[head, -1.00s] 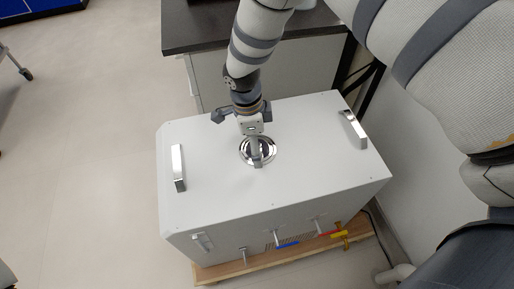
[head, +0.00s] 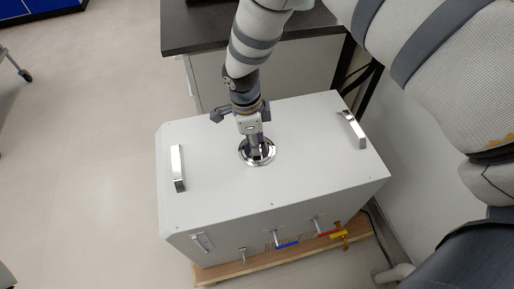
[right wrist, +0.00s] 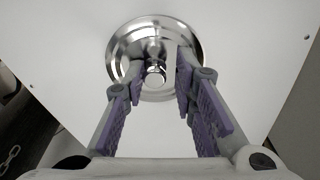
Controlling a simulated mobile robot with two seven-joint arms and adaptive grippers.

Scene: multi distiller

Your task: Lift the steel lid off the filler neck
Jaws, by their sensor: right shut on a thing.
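My right gripper (head: 256,150) reaches down over the lid from the far side. Its purple-padded fingers (right wrist: 162,67) are shut on the knob, one on each side. The lid looks seated on the box top, with no clear gap. The filler neck is hidden under it. My left gripper is not in view.
The white box (head: 215,190) has bar handles at its left (head: 178,168) and right (head: 353,129), and small valves with blue (head: 287,245), red and yellow levers in front. It stands on a wooden board (head: 215,273). A dark-topped bench (head: 200,30) is behind.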

